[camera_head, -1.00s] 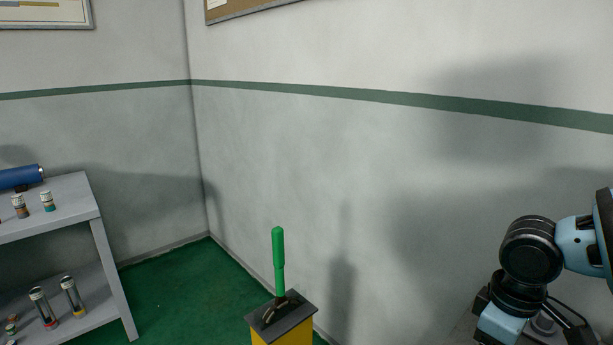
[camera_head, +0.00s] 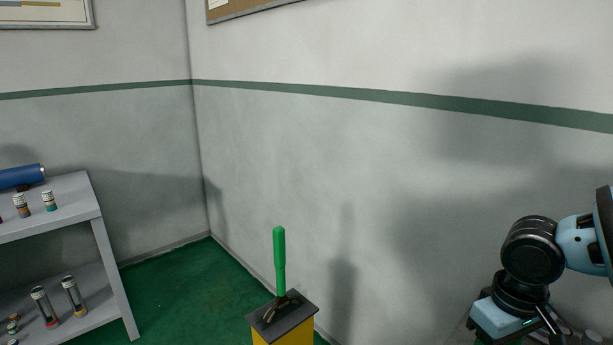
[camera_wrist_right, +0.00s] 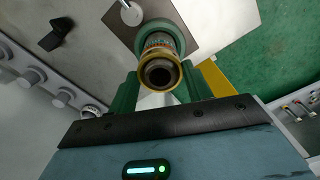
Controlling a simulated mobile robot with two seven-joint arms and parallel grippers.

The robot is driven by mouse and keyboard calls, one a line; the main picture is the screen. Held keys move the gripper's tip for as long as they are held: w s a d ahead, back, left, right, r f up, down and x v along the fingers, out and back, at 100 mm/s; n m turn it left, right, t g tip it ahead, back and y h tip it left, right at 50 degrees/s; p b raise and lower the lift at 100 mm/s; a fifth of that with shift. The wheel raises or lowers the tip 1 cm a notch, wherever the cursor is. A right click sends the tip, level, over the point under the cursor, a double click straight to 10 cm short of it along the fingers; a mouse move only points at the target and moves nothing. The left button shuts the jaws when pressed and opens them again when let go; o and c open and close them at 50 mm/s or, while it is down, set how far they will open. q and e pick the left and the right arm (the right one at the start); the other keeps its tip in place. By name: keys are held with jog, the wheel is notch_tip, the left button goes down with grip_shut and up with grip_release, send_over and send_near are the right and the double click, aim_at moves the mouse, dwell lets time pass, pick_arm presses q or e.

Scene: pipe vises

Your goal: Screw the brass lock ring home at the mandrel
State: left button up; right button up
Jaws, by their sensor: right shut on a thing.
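In the right wrist view, the brass lock ring (camera_wrist_right: 159,84) is a gold band around the near end of a hollow, dark-bored tube, taken to be the mandrel (camera_wrist_right: 158,42). A green collar surrounds the tube farther back. My right gripper (camera_wrist_right: 160,88) has green fingers on the two sides of the ring and is shut on it. How far the ring is threaded on cannot be told. My left gripper is in neither current view.
A yellow post (camera_head: 284,331) with a dark top and green lever (camera_head: 279,258) stands near the wall. A grey shelf (camera_head: 75,190) at left holds a blue cylinder (camera_head: 18,177) and several small containers. Green floor between them is clear. Round knobs (camera_wrist_right: 30,76) line the wrist view's left side.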

jog(key=m, duration=0.7)
pick_arm(q)
jog(key=shift+s+f+b, duration=0.25)
jog(key=shift+f+b, duration=0.05)
jog(key=shift+f, duration=0.1)
pick_arm(e)
jog(key=m, duration=0.3)
jog(key=m, duration=0.3)
jog(key=shift+f+m, duration=0.1)
jog(key=shift+m, duration=0.2)
jog(key=m+b, duration=0.1)
jog(key=m, duration=0.3)
jog(key=shift+m, duration=0.4)
jog(key=m, duration=0.6)
jog(key=shift+b, duration=0.35)
jog(key=o, duration=1)
pick_arm(q)
jog(key=shift+s+f, duration=0.5)
jog(key=shift+f, duration=0.4)
